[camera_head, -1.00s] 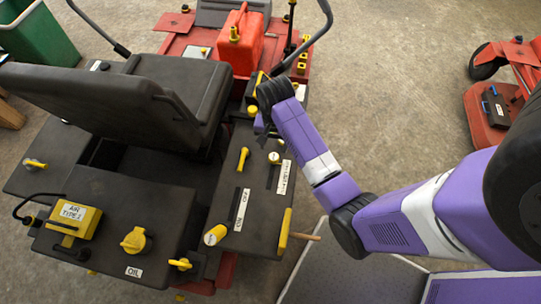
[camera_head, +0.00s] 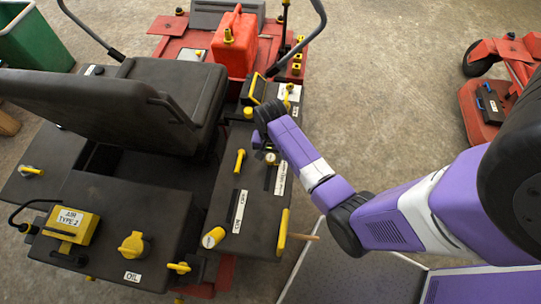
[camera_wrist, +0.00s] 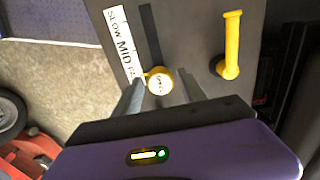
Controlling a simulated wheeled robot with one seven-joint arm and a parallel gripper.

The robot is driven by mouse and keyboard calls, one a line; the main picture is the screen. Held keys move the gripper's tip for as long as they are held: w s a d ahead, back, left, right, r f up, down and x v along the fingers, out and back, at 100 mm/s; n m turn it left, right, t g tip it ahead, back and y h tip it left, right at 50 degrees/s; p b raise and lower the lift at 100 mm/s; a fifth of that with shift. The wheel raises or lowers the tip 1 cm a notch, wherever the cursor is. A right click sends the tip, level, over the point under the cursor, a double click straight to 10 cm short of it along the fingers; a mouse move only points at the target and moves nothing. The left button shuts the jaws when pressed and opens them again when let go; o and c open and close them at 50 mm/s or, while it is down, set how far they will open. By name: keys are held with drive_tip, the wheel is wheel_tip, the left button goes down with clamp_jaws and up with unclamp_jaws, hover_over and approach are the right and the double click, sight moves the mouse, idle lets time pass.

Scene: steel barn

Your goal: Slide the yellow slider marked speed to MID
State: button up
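The yellow slider knob (camera_wrist: 158,80), with small print on its top, stands at the FAST end of a dark slot (camera_wrist: 150,35) in the black panel. Beside the slot a white label (camera_wrist: 120,45) reads SLOW, MID and a partly hidden FAST. The knob also shows in the head view (camera_head: 271,158). My gripper (camera_wrist: 160,82) is over the panel, with its two grey fingers apart on either side of the knob. I cannot tell whether either finger touches it. In the head view the gripper's wrist partly covers this spot.
A yellow lever handle (camera_wrist: 231,45) stands right of the slot in the wrist view. In the head view, a yellow round knob (camera_head: 213,237) and the black seat (camera_head: 120,105) lie left of my arm. A red fuel can (camera_head: 235,45) stands behind.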

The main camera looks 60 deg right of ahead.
clamp_jaws()
idle(1.2)
